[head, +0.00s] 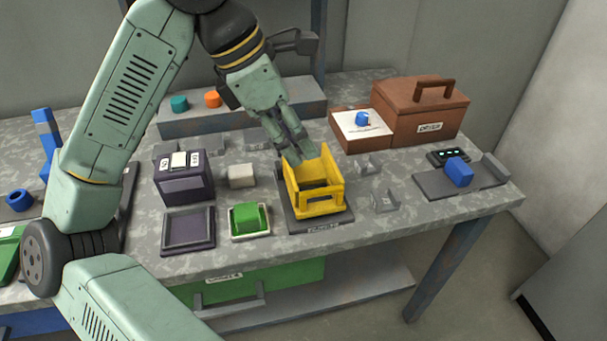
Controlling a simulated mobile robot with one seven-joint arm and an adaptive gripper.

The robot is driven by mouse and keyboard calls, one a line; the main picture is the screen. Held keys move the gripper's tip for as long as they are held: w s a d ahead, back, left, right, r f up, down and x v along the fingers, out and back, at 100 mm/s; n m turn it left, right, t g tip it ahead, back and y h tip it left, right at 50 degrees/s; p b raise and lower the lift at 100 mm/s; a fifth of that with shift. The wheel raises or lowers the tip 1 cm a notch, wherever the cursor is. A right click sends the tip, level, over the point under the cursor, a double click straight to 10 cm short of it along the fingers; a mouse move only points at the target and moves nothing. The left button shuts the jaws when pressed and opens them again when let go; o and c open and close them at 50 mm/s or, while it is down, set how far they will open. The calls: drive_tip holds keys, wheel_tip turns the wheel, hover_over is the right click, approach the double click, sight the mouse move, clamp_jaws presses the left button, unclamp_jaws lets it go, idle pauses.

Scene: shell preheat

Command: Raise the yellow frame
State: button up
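The yellow frame (318,203) is an open box-like piece with high side walls and a window in its front. It stands upright on a dark grey base plate (318,224) near the table's front edge. My gripper (296,157) points down at the frame's back left, with its fingertips close to the upper rim. I cannot tell whether they touch the frame, or how far apart the fingers are. The frame's back left corner is partly hidden behind my fingers.
A green block in a white tray (250,235), a white block (241,176) and a dark purple box (184,180) stand left of the frame. Grey brackets (384,200) stand to its right. A brown case (420,108) and a blue block (459,171) are further right.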

sight(321, 190)
drive_tip(key=x, duration=0.3)
drive_tip(key=p+x, duration=0.1)
drive_tip(key=x, duration=0.7)
drive_tip(key=shift+a+f+p, duration=0.1)
drive_tip(key=shift+a+p, duration=0.25)
drive_tip(key=shift+c, duration=0.6)
clamp_jaws()
